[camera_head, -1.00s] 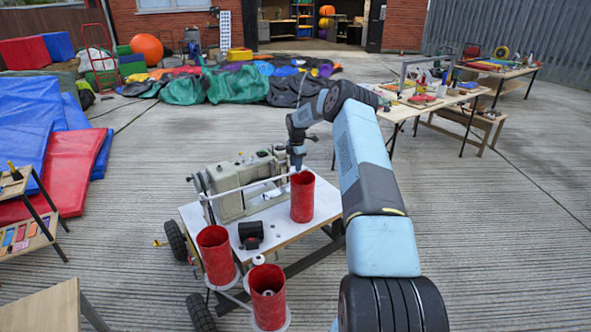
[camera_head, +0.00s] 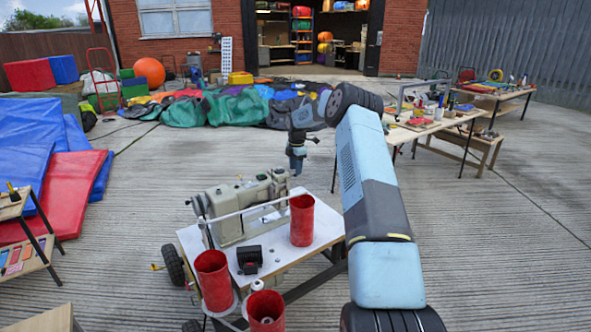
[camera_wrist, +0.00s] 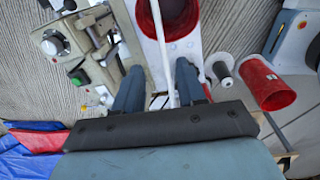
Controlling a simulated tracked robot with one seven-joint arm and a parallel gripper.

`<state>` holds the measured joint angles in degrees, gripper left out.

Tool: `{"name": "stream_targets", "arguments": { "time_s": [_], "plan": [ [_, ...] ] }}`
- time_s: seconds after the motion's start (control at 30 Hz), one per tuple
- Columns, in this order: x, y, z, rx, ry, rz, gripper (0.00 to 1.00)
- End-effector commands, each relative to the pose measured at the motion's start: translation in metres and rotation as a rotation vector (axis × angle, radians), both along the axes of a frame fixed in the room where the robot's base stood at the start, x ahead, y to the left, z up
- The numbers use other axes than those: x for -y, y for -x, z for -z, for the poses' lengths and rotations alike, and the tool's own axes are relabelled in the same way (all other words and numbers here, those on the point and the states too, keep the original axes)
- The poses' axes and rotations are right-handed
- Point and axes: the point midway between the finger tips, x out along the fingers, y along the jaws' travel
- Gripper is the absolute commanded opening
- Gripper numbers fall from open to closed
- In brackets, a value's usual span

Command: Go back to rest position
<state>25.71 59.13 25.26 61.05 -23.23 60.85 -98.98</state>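My arm reaches forward over the sewing machine cart, and my gripper (camera_head: 297,168) hangs pointing down above and behind the cart's right side. In the wrist view, the two fingers of my gripper (camera_wrist: 159,84) stand apart with nothing held between them. A white rail (camera_wrist: 159,40) and a red cylinder show beyond the fingers. The beige sewing machine (camera_head: 238,208) sits on the white tabletop (camera_head: 325,225). A red cylinder (camera_head: 302,222) stands upright on the tabletop, below my gripper and apart from it.
Two more red cylinders stand at the cart's front, one left (camera_head: 213,281) and one nearer me (camera_head: 266,312). A small black object (camera_head: 249,257) is on the tabletop. Worktables (camera_head: 440,122) are at right, mats (camera_head: 75,180) at left, folded fabric (camera_head: 235,107) behind.

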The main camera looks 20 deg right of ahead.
Motion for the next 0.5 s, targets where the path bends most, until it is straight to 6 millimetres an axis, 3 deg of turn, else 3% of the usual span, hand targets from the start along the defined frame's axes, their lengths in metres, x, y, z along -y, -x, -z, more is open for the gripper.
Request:
{"name": "stream_targets", "arguments": {
  "time_s": [0.27, 0.37, 0.5],
  "plan": [
    [-0.002, 0.0, -0.003, 0.002, 0.002, 0.003, 0.4],
    [-0.009, 0.003, -0.018, 0.007, 0.007, 0.018, 0.4],
    [-0.028, 0.014, -0.057, 0.022, 0.025, 0.069, 0.4]
  ]
}}
